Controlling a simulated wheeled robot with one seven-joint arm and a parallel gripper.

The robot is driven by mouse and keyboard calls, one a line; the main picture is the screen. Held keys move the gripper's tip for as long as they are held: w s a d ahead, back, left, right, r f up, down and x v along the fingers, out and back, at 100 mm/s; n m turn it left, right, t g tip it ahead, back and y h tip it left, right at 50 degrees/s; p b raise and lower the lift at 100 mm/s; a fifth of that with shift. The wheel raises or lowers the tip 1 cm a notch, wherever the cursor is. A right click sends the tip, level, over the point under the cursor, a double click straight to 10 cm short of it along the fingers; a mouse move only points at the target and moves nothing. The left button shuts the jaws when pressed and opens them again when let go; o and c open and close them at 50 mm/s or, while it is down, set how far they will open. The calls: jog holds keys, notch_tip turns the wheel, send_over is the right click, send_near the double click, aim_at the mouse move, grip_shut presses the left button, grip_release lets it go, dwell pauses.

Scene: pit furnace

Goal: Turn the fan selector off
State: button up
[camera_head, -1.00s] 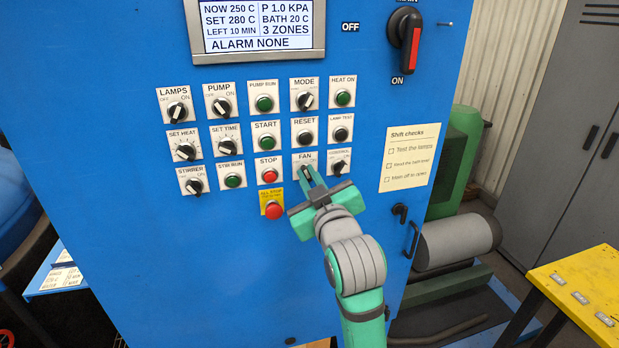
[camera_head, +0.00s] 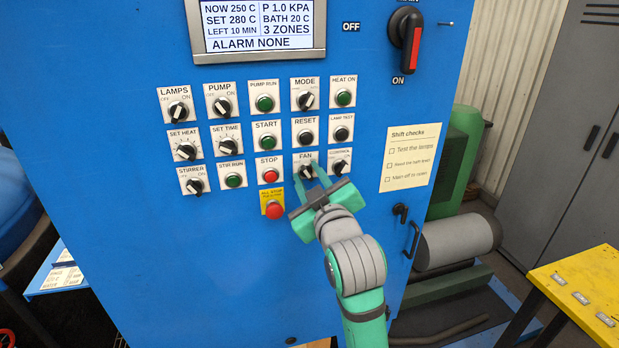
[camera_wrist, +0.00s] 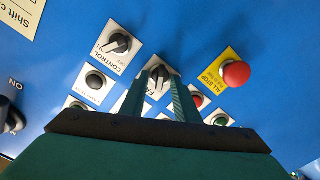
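The fan selector (camera_head: 306,172) is a black knob on a white plate labelled FAN, in the lower row of the blue panel, between the red STOP button and the CONTROL knob. It also shows in the wrist view (camera_wrist: 159,76), where its plate is partly hidden by my fingers. My gripper (camera_head: 309,176) reaches it from below right. In the wrist view my green gripper fingers (camera_wrist: 158,80) are apart, one on each side of the knob, with visible gaps. I cannot tell exactly which mark the knob points to.
The CONTROL knob (camera_head: 340,168) and STOP button (camera_head: 268,173) are close on either side. The red ALL STOP button (camera_head: 273,210) on its yellow plate is just below left. A door handle (camera_head: 412,238) sticks out at the lower right. The lower panel is clear.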

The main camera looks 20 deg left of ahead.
jog(key=v, duration=1)
jog(key=shift+s+d, duration=0.25)
jog(key=shift+s, duration=0.1)
